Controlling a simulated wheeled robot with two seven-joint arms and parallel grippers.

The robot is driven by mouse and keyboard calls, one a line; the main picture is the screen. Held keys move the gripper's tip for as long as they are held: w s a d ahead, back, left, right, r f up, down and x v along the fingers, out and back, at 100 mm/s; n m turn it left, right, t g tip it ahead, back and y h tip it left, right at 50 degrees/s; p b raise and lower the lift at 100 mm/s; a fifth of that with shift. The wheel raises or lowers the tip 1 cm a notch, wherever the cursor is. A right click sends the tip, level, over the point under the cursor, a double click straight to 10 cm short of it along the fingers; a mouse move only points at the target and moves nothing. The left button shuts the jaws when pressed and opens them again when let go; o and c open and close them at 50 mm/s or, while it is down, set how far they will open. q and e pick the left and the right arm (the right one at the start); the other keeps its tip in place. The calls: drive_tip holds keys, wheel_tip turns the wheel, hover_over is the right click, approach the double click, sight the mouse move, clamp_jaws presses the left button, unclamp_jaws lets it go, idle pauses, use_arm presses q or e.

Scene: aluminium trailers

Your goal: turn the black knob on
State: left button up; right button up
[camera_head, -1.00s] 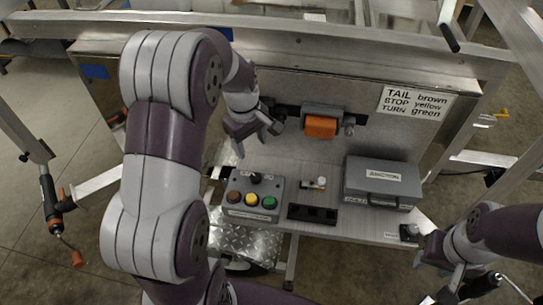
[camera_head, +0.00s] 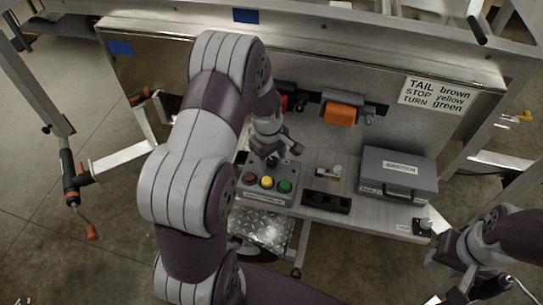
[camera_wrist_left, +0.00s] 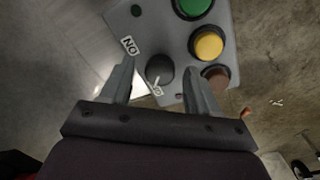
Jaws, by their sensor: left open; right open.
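The black knob (camera_wrist_left: 160,70) sits on the grey control box (camera_head: 266,197), at the back of its top face. In the left wrist view the knob lies between the two open fingers of my left gripper (camera_wrist_left: 160,64), with gaps on both sides. A small "ON" label (camera_wrist_left: 129,45) is beside it, and another label is partly hidden near its lower edge. In the head view my left gripper (camera_head: 280,152) is just above the box and mostly covers the knob. My right gripper (camera_head: 492,288) is open and empty at the lower right.
Brown (camera_head: 249,178), yellow (camera_head: 267,182) and green (camera_head: 285,186) buttons line the box front, close to the knob. A black switch panel (camera_head: 326,201) and a grey junction box (camera_head: 397,175) stand to the right. An orange block (camera_head: 340,115) is on the upright panel behind.

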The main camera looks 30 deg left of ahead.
use_arm(q)
drive_tip(key=c, duration=1)
drive_tip(key=shift+c, duration=0.2)
drive_tip(key=shift+r+m, duration=0.1)
drive_tip(key=shift+m, duration=0.2)
drive_tip(key=m+p, duration=0.1)
drive_tip(key=m, duration=0.1)
drive_tip(key=shift+m, duration=0.3)
drive_tip(key=m, duration=0.5)
drive_tip(key=shift+m+g+h+p, duration=0.3)
drive_tip(key=shift+p, duration=0.1)
drive_tip(key=m, duration=0.4)
drive_tip(key=shift+w+m, duration=0.1)
drive_tip(key=shift+m, duration=0.2)
drive_tip(key=shift+m+g+p, duration=0.4)
drive_tip(key=shift+m+p, duration=0.05)
drive_tip(key=shift+m, duration=1.85)
